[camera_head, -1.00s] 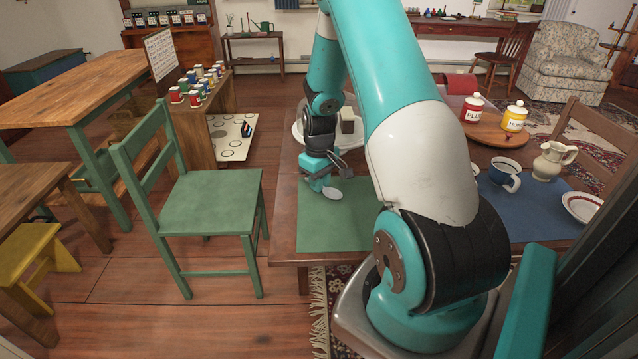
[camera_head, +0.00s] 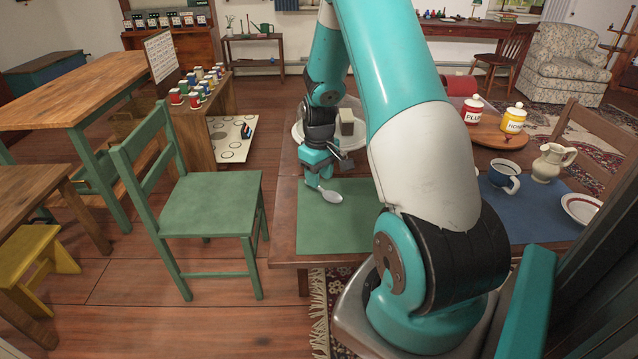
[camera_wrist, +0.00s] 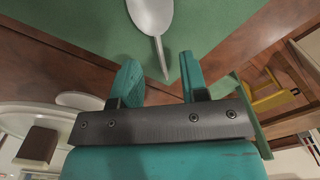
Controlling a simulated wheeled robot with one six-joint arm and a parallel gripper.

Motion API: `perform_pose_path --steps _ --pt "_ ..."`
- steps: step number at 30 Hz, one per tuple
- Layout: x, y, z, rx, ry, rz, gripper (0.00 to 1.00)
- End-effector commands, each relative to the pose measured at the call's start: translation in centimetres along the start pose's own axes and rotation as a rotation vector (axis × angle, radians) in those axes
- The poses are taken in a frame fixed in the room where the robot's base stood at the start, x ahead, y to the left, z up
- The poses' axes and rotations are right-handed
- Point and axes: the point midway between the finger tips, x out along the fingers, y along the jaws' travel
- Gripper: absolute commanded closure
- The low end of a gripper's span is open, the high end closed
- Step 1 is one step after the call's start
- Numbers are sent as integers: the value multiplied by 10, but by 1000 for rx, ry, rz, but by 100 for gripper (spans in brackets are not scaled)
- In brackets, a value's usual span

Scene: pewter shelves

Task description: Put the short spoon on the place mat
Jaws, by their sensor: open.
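A pale metal spoon (camera_head: 331,196) lies on the green place mat (camera_head: 335,230), near the mat's far left corner. In the wrist view, the spoon (camera_wrist: 152,14) has its bowl over the mat (camera_wrist: 215,22) and its handle pointing between my fingers. My gripper (camera_head: 313,178) is just above the handle end. In the wrist view, my gripper (camera_wrist: 160,62) is open, with a finger on each side of the handle and a gap to both. Whether the handle tip overhangs the mat edge is hard to tell.
A white plate (camera_head: 297,132) with a block-like item (camera_head: 346,122) is behind my gripper. A blue mat (camera_head: 535,222) with a blue mug (camera_head: 504,176) lies to the right, near a cream pitcher (camera_head: 553,162). A green chair (camera_head: 210,205) stands left of the table.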

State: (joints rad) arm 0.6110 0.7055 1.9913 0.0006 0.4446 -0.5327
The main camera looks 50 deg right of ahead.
Motion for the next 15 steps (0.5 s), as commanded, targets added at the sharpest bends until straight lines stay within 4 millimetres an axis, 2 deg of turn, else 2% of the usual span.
perform_pose_path --steps 1,6,10,15 --pt "-14 1 -1 0 5 3 60" --pt "-52 0 -1 0 4 2 60" --pt "-74 0 -1 0 3 2 60" --pt "-89 0 0 0 1 0 60"
